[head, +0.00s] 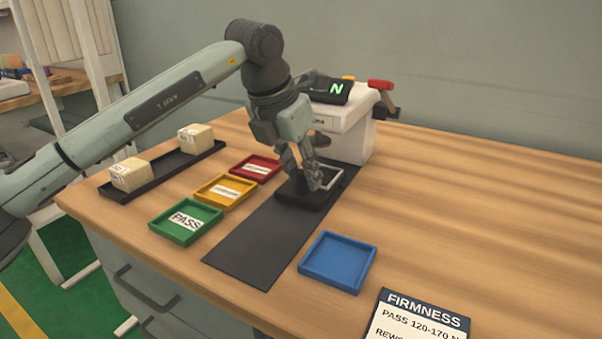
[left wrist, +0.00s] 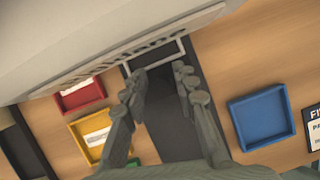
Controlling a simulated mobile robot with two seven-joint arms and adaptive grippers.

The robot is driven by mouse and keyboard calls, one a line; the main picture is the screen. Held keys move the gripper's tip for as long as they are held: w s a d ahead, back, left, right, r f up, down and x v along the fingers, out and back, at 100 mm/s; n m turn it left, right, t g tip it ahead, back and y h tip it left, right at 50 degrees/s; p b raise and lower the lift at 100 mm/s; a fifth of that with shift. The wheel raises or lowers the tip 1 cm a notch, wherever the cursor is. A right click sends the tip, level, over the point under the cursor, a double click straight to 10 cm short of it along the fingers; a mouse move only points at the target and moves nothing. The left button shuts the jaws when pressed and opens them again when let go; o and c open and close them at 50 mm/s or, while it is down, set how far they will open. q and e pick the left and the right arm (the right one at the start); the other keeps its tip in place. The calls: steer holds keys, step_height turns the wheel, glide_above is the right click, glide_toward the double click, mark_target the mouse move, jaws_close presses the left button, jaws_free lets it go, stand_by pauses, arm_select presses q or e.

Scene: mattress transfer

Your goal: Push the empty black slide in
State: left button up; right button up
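The black slide (head: 298,195) sits on the dark mat in front of the white tester (head: 345,125), partly out toward the front. A pale rectangular frame (head: 332,183) shows at its tester end, and no block is visible on it. My left gripper (head: 312,180) is low over the slide, fingers pointing down. In the left wrist view the fingers (left wrist: 158,82) are apart, with dark slide surface between them. Whether they touch the slide is unclear. The gripper hides part of the slide and the tester's opening. My right gripper is not in view.
Red (head: 255,168), yellow (head: 226,191) and green (head: 186,222) trays stand left of the dark mat (head: 250,245). A blue tray (head: 338,262) and firmness card (head: 420,318) are right of it. A black rack (head: 165,168) holds two pale blocks. The table's right side is clear.

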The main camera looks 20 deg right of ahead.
arm_select(q)
steer(key=shift+o, duration=0.6)
steer(key=shift+f, duration=0.1)
steer(key=v, duration=1.2)
steer(key=shift+s, duration=0.1)
